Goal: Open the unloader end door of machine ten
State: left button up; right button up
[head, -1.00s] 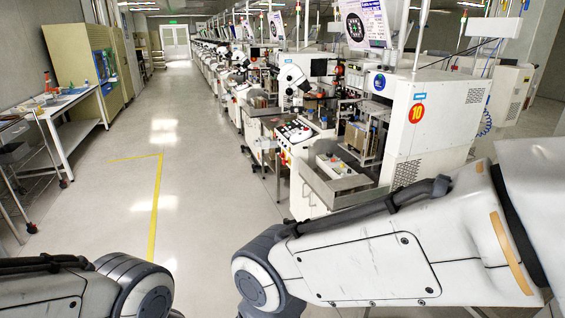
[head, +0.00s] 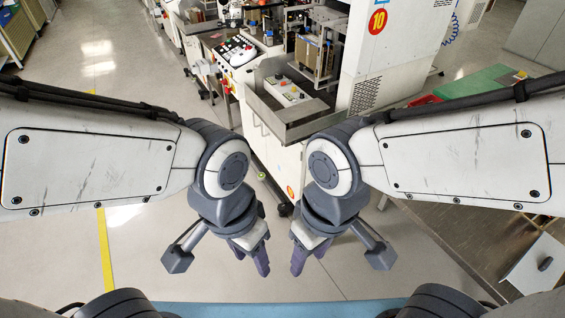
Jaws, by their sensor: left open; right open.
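Machine ten (head: 394,62) is a white cabinet at the upper right of the head view, marked by a red disc with a yellow 10 (head: 378,22). Its lower front end (head: 272,142) with a metal tray (head: 262,104) stands just beyond my grippers. I cannot tell which panel is the unloader end door. My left gripper (head: 252,262) is open and empty, pointing down left of centre. My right gripper (head: 306,262) is open and empty, pointing down right of centre. Both are apart from the machine.
A control panel with buttons (head: 234,50) stands left of the tray. A bench with a green mat (head: 478,84) is at the right, with a drawer or box (head: 538,262) below. Clear floor with a yellow line (head: 106,250) lies to the left.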

aim_at(287, 165)
jog(key=u, duration=0.6)
jog(key=i, duration=2.05)
jog(key=u, duration=0.25)
